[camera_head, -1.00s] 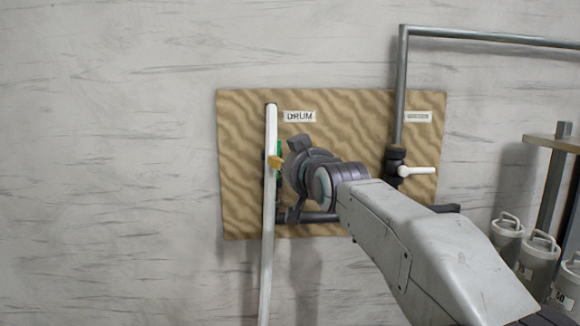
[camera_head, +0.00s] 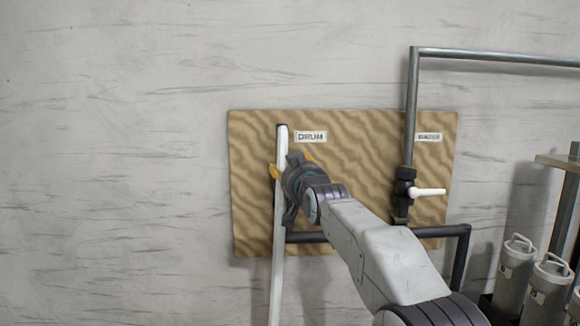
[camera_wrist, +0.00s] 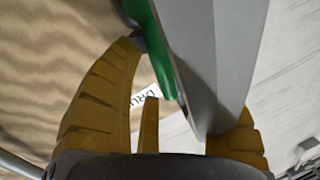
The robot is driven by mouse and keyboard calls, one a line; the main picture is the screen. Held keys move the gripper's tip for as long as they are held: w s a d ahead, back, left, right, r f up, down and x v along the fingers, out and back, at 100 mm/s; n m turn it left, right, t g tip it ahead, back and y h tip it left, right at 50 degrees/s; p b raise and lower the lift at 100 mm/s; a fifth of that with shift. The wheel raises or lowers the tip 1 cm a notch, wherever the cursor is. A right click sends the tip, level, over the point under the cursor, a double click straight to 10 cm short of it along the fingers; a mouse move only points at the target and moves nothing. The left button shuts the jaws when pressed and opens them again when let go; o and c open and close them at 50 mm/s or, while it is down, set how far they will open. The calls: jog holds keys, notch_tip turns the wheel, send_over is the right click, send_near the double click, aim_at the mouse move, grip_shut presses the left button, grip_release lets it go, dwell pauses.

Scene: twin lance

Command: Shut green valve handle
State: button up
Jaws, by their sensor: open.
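The green valve handle (camera_wrist: 152,45) shows in the wrist view at the top, running down close beside a light grey post (camera_wrist: 215,50). In the head view my gripper hides the handle, and the post (camera_head: 279,235) stands upright in front of the board. My gripper (camera_head: 287,172) is at the post's upper part, below the DRUM label (camera_head: 310,136). In the wrist view its yellow fingers (camera_wrist: 182,95) are spread, with the handle's lower end and the post between them. I cannot tell whether they touch the handle.
A wavy brown board (camera_head: 255,150) is on the pale wall. At its right a dark valve with a white lever (camera_head: 428,191) sits on a grey pipe (camera_head: 412,100). Grey canisters (camera_head: 515,265) stand by a shelf at lower right. The wall at left is clear.

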jog(key=shift+w, duration=0.15)
grip_shut()
dwell(0.6)
